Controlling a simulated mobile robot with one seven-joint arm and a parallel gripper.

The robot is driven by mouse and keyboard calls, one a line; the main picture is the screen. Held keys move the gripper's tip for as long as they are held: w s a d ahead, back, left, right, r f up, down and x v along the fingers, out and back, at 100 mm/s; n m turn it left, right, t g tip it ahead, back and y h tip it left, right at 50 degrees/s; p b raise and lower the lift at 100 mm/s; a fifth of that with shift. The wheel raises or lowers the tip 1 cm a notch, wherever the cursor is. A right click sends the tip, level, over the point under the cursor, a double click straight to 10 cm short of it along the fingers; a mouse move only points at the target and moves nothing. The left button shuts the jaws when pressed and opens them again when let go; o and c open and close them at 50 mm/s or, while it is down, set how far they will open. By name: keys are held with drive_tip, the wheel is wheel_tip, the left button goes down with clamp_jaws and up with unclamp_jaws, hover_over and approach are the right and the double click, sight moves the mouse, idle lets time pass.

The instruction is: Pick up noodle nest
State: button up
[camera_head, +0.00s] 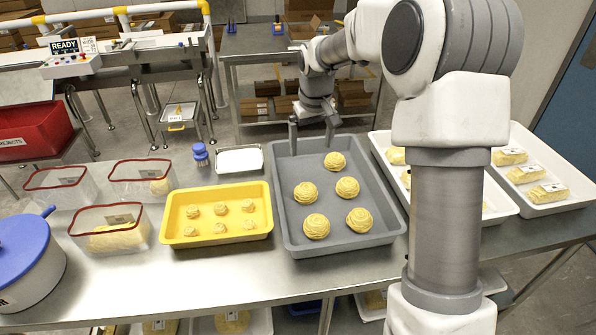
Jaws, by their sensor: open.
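Several round yellow noodle nests lie apart in a grey tray (270,180) in the middle of the table. One noodle nest (335,161) is at the back, two are in the middle row, at left (305,192) and right (347,187), and two are in front, at left (316,226) and right (359,220). Smaller nests (192,211) lie in a yellow tray (180,242) to the left. My gripper (311,148) is open and empty, pointing down over the back of the grey tray, behind and left of the back nest. Its height above the tray is hard to tell.
White trays with packed noodles (526,174) stand at the right, partly behind my arm. Clear red-rimmed containers (110,231), a blue-lidded pot (28,265), a blue-topped bottle (201,155) and a small white tray (239,160) stand left. The table's front strip (200,285) is clear.

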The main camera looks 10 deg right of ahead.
approach(306, 188)
drive_tip(key=f, duration=0.2)
drive_tip(key=w+f, duration=0.1)
drive_tip(key=f, duration=0.2)
drive_tip(key=shift+w+f+p, duration=0.3)
drive_tip(key=shift+w+f, duration=0.2)
drive_tip(key=shift+f, duration=2.55)
drive_tip(key=c, duration=1.1)
